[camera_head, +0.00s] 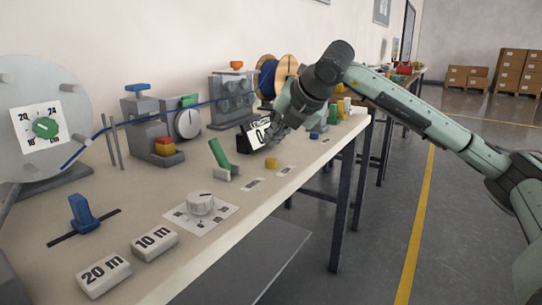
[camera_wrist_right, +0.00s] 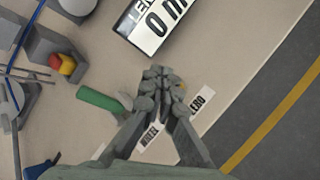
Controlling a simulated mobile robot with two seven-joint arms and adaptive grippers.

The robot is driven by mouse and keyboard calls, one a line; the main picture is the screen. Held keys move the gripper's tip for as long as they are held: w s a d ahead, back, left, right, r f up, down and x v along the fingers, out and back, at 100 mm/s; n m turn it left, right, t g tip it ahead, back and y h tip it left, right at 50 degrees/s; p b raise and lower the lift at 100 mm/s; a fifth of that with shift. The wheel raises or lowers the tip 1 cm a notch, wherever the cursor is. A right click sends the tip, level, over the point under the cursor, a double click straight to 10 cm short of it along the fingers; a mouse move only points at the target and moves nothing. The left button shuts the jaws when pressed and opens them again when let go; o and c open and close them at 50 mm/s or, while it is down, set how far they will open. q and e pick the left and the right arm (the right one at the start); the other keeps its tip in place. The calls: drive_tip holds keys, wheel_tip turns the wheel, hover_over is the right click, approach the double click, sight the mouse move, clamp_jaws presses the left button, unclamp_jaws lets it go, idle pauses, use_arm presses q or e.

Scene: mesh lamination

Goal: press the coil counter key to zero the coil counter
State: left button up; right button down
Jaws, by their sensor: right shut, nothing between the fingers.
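The coil counter (camera_head: 255,135) is a dark box with a white display. In the right wrist view its display (camera_wrist_right: 163,22) shows "0 m". A small yellow key (camera_head: 271,163) sits on the bench in front of it, near a label (camera_wrist_right: 200,103) that reads "ZERO". My right gripper (camera_head: 271,145) is shut and empty, pointing down just above and behind the yellow key. In the right wrist view the closed fingertips (camera_wrist_right: 160,78) hide most of the key; only a yellow sliver shows beside them. I cannot tell whether they touch it. My left gripper is not in view.
A green lever (camera_head: 222,157) stands left of the yellow key, close to my fingers. A blue cable runs along the back of the bench.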

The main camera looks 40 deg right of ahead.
sight(273, 161)
drive_tip(key=shift+r+p, duration=0.85)
drive_tip(key=shift+r, duration=0.75)
